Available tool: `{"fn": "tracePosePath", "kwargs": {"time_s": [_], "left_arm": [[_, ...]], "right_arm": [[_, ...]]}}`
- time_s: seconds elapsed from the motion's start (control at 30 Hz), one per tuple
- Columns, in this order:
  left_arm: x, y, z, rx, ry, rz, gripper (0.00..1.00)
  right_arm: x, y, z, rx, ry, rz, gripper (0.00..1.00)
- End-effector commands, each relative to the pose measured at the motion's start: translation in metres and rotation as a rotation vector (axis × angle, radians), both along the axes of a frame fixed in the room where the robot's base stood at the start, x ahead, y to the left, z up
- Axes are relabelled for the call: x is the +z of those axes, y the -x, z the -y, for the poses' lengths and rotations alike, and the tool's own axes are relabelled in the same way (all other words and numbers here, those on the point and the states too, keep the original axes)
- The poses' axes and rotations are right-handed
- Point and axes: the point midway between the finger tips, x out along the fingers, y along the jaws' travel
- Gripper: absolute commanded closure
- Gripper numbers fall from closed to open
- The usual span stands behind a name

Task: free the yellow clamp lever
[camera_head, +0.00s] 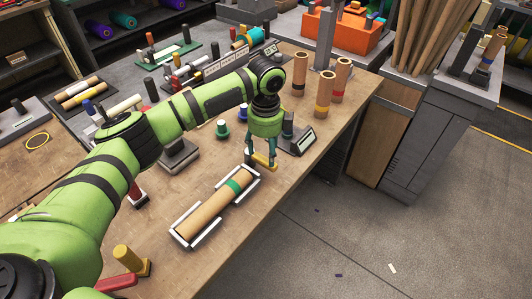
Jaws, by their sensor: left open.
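My left gripper (262,158) hangs from the green arm, fingers down, over the wooden bench at the far end of a white-railed cradle. It is open. A small yellow piece (263,162), which looks like the clamp lever, shows at its fingertips; I cannot tell whether they touch it. A brown roll with a green band (205,213) lies in the white cradle (182,239) just nearer to me. The base of the yellow piece is partly hidden by the fingers. My right gripper is not in view.
A small grey display device (303,141) stands close right of the gripper. Several upright brown rolls (324,90) stand at the back right of the bench (225,255). A yellow peg piece (128,259) and a red bar (117,282) are at the near left. Bare bench lies right of the cradle.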

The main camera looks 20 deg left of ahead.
Motion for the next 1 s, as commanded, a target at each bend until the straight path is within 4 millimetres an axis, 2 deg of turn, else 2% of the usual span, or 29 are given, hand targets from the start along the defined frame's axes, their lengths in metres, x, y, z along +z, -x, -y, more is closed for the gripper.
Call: {"fn": "tracePosePath", "kwargs": {"time_s": [0.1, 0.3, 0.6, 0.63, 0.67, 0.7, 0.77, 0.8, 1.0], "left_arm": [[-0.019, 0.000, -0.001, 0.003, -0.002, -0.002, 0.38], [-0.040, 0.000, 0.000, 0.002, -0.001, 0.000, 0.38], [-0.044, 0.000, 0.000, 0.002, -0.001, 0.001, 0.38], [-0.044, 0.000, 0.000, 0.002, -0.001, 0.001, 0.42], [-0.044, 0.000, 0.000, 0.002, -0.001, 0.001, 0.54], [-0.044, 0.000, 0.000, 0.002, -0.001, 0.001, 0.70], [-0.044, 0.000, 0.000, 0.002, 0.000, 0.002, 0.94], [-0.044, 0.000, 0.000, 0.002, -0.001, 0.003, 1.00], [-0.044, 0.000, 0.000, 0.004, -0.002, 0.002, 1.00]], "right_arm": [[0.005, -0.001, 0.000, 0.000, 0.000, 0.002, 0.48], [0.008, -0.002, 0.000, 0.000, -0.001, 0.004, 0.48], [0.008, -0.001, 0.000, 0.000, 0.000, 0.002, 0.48], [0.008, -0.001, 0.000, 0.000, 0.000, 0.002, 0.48], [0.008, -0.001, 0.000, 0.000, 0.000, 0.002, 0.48], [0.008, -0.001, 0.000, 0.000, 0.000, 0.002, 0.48], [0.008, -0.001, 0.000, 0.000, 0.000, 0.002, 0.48], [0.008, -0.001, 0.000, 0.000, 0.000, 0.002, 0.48], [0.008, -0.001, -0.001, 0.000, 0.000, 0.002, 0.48]]}}
